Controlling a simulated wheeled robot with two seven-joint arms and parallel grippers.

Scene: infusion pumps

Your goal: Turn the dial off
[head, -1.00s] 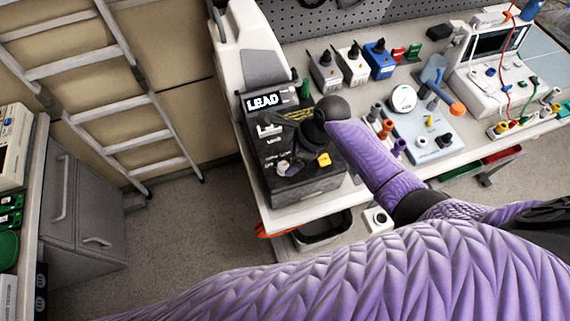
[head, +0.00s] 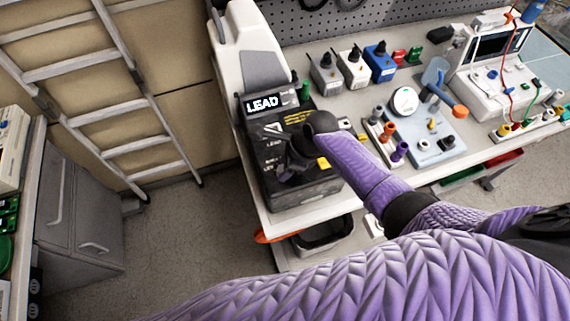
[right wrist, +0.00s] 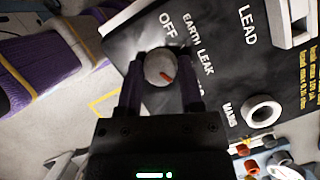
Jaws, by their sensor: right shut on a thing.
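The dial is a round grey knob (right wrist: 158,66) with a red mark on its lower right side in the right wrist view. The OFF label (right wrist: 168,27) is printed just above it, with EARTH LEAK to its upper right; the red mark is not on the OFF side. My right gripper (right wrist: 160,75) is shut on the dial, one finger on each side. In the head view my right gripper (head: 287,176) reaches over the front of the black tester (head: 310,192) and hides the dial. My left gripper is out of view.
A white ring-shaped socket (right wrist: 264,113) is right of the dial. A board with coloured posts (head: 430,140) and small grey, white and blue boxes stand on the bench. A ladder (head: 110,100) leans at left.

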